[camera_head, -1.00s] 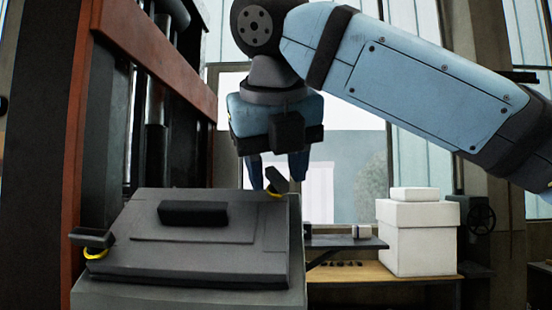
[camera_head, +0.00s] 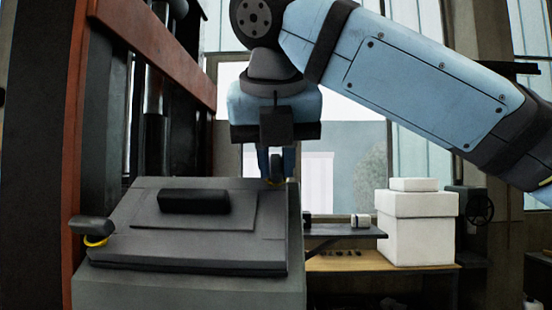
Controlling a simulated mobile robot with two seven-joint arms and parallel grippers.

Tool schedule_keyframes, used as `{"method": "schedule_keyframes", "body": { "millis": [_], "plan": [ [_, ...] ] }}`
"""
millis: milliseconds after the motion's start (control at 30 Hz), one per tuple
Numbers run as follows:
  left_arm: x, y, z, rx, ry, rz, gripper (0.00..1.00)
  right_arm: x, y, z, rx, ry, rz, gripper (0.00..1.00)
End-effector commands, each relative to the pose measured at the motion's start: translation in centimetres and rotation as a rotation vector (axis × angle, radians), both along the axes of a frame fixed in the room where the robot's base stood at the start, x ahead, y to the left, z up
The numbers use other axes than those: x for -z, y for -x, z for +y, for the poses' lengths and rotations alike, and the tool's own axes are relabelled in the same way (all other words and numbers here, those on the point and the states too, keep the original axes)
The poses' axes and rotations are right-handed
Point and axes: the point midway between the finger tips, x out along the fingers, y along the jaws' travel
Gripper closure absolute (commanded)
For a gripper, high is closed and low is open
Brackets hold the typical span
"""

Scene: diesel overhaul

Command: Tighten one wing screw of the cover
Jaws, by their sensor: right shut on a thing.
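The dark grey cover (camera_head: 145,245) lies on top of a grey block, with a black handle (camera_head: 194,201) on its middle. One wing screw (camera_head: 91,226) with a yellow ring sits at the cover's left front corner. The other wing screw (camera_head: 276,168) is at the cover's back right corner, its wing upright and its ring mostly hidden. My right gripper (camera_head: 277,170) points down over that back right corner and is shut on this wing screw. My left gripper is not in view.
A red and black press frame (camera_head: 150,45) stands close on the left. To the right, behind the block, is a shelf with white boxes (camera_head: 415,228) and a small white cylinder (camera_head: 361,220). A dark handwheel (camera_head: 478,206) is beside the boxes.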

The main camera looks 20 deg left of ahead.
Motion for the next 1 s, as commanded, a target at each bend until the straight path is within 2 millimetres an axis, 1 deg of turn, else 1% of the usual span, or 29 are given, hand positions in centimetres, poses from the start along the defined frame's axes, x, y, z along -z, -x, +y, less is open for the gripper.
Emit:
{"method": "schedule_keyframes", "body": {
  "millis": [133, 467, 733, 833, 1000],
  "plan": [
    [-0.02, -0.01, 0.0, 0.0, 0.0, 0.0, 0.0, 0.05, 0.03, 0.06, 0.098, -0.071, 0.021, 1.0],
    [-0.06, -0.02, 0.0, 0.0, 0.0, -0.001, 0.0, 0.05, 0.01, 0.04, 0.123, -0.089, 0.026, 1.0],
    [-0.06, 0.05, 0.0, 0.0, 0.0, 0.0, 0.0, 0.08, -0.02, 0.04, 0.379, -0.272, 0.08, 1.0],
    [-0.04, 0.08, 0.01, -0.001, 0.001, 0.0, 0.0, 0.08, -0.02, 0.04, 0.424, -0.305, 0.089, 1.0],
    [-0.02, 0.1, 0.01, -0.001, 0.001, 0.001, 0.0, 0.08, -0.02, 0.03, 0.431, -0.308, 0.09, 1.0]
  ]
}}
